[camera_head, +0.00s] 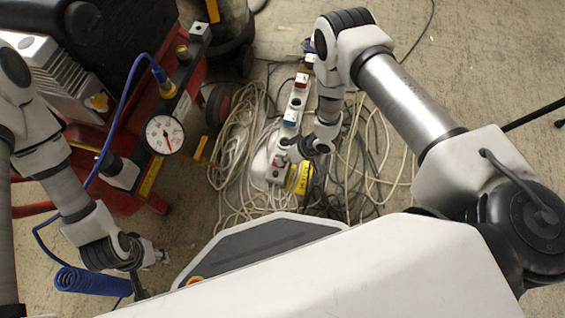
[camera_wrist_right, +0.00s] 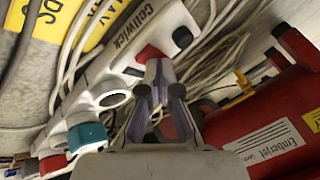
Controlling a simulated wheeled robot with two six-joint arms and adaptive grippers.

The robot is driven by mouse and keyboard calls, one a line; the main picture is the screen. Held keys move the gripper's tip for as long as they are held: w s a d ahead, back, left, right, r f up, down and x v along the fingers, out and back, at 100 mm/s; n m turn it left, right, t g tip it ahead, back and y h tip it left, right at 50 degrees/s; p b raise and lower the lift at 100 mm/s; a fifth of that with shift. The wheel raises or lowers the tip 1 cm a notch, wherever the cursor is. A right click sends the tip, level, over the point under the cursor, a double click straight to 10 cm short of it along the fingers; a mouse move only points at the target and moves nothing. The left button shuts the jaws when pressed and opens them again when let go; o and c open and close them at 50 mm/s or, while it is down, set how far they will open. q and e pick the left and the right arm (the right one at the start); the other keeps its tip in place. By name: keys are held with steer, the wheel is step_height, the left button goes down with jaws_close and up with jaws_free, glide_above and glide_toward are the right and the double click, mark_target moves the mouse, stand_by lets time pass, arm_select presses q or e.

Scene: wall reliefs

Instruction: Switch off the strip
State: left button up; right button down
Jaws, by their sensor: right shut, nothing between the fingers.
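The white power strip (camera_head: 275,174) lies on the floor among cables, running away from me; my right arm covers part of it. In the right wrist view, the strip (camera_wrist_right: 112,83) crosses diagonally, with round sockets, a teal plug (camera_wrist_right: 87,136) and a red rocker switch (camera_wrist_right: 150,53) near its labelled end. My right gripper (camera_wrist_right: 161,66) is shut and empty, its fingertips beside the red switch; I cannot tell whether they touch it. It hangs over the strip's near end in the head view (camera_head: 284,158). My left gripper (camera_head: 150,270) is low at the left, away from the strip; its opening is unclear.
Loose cables (camera_head: 235,150) surround the strip. A red compressor (camera_head: 85,140) with a gauge (camera_head: 165,134) and blue hose (camera_head: 125,105) stands left. A yellow label (camera_head: 300,178) is beside the strip's near end. Bare floor (camera_head: 475,60) is at the upper right.

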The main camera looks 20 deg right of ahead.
steer(key=shift+w+a+r+p, duration=0.1)
steer(key=shift+a+r+p, duration=0.05)
steer(key=shift+r+p, duration=0.55)
steer(key=shift+r, duration=0.1)
steer(key=r+p, duration=0.2)
steer(key=r, duration=0.1)
steer(key=a+r+p, duration=0.1)
steer(key=r, duration=0.1)
steer(key=shift+w, duration=0.3)
stand_by(0.3)
